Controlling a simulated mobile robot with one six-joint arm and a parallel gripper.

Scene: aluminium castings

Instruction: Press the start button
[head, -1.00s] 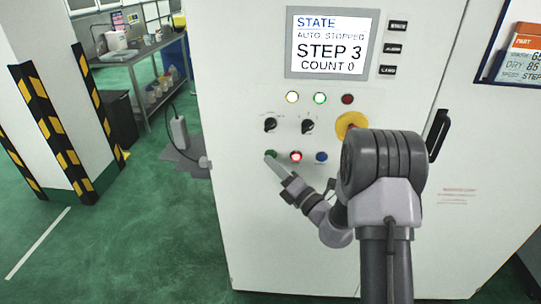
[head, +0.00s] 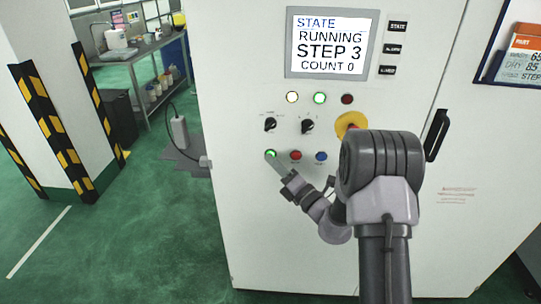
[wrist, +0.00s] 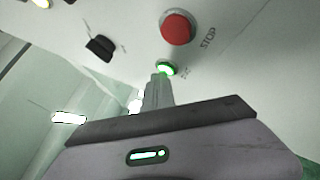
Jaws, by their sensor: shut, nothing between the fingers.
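The green start button (head: 270,153) is lit, at the left of the lower button row on the white cabinet. My gripper (head: 271,158) is shut and empty, with its fingertips at the button, covering part of it. In the wrist view the green button (wrist: 166,69) glows right at the tip of my shut fingers (wrist: 159,77); whether they still touch is hard to tell. The screen (head: 331,58) reads STATE, RUNNING, STEP 3, COUNT 0.
A red button (head: 295,155), marked STOP in the wrist view (wrist: 176,27), and a blue button (head: 321,156) sit right of the green one. Black knobs (head: 270,125) and a yellow-collared knob (head: 349,122) are above. Striped pillar (head: 45,125) at left.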

